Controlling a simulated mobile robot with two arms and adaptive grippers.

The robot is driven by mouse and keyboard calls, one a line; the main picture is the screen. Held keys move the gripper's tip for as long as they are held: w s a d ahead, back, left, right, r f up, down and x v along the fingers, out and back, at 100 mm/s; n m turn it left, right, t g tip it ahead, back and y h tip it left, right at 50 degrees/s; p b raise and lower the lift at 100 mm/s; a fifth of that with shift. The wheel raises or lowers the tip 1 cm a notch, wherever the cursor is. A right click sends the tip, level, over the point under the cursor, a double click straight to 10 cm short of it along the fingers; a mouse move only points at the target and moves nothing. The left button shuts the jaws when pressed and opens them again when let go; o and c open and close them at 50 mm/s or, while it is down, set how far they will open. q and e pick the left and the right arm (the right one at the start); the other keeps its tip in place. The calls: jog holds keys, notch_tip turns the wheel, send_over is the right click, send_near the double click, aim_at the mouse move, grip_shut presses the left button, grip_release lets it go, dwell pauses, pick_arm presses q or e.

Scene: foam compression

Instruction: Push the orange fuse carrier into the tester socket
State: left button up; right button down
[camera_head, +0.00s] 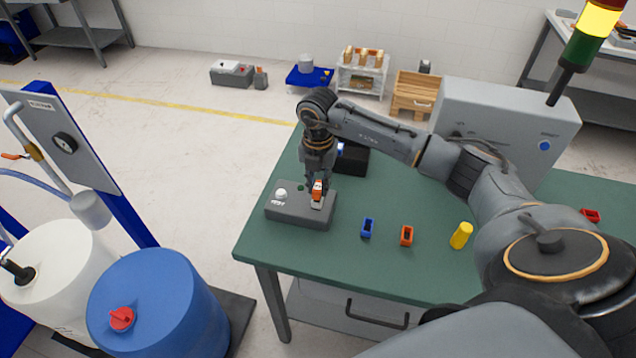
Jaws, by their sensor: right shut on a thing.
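The tester (300,216) is a flat grey box near the left edge of the green table, with a white dome-shaped part and a small green spot on top. The orange fuse carrier (317,194) is at the right part of the tester's top. My right gripper (317,182) points down over it and is shut on it. The fingers partly hide the carrier and the socket, so I cannot tell how deep the carrier sits. My left gripper is not in view.
On the green table (310,254) stand a blue holder (367,228), an orange holder (406,236), a yellow cylinder (461,235) and a red piece (589,215). A black box (352,159) is behind the gripper. A large grey cabinet (510,120) stands at the back. Drums are left of the table.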

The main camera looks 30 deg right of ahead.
aim_at(318, 186)
jog(key=shift+f+b, duration=0.35)
jog(key=shift+f, duration=0.25)
jog(key=c, duration=1.2)
grip_release()
jog(key=shift+o, duration=0.2)
jog(key=shift+r, duration=0.2)
jog(key=shift+r+p, duration=2)
jog(key=shift+r, duration=0.85)
